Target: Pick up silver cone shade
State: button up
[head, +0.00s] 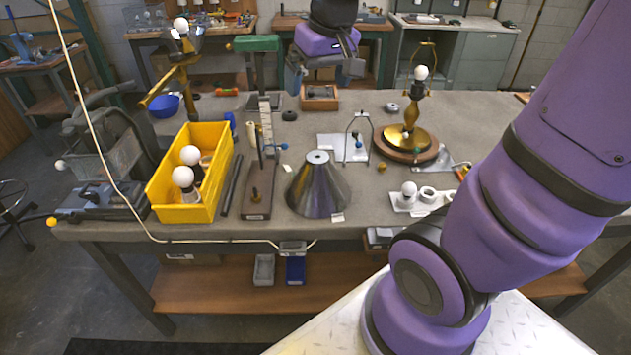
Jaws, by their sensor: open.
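The silver cone shade (318,190) stands upright on the grey workbench (380,215), near its front edge and left of the middle. Its wide rim is down and its narrow top, with a small hole, faces up. My gripper (324,76) is in the upper middle of the head view, well above and behind the shade. It is open, with its fingers apart and nothing seen between them. It does not touch the shade.
A yellow bin (160,195) with white bulbs and a dark wooden stand (258,185) are left of the shade. A wire frame on a white plate (330,148) is behind it. A brass lamp (407,135) and a bulb on a white block (409,192) are to the right.

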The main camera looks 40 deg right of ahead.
jog(key=g, duration=0.2)
send_over(318, 176)
jog(key=s+a, duration=0.1)
jog(key=a, duration=0.1)
notch_tip(318, 176, down, 9)
jog(key=w+d+f+m+g, duration=0.1)
jog(key=w+d+f, duration=0.35)
jog(key=f, duration=0.55)
notch_tip(318, 176, down, 10)
jog(key=shift+s+f, duration=0.15)
jog(key=c, duration=1)
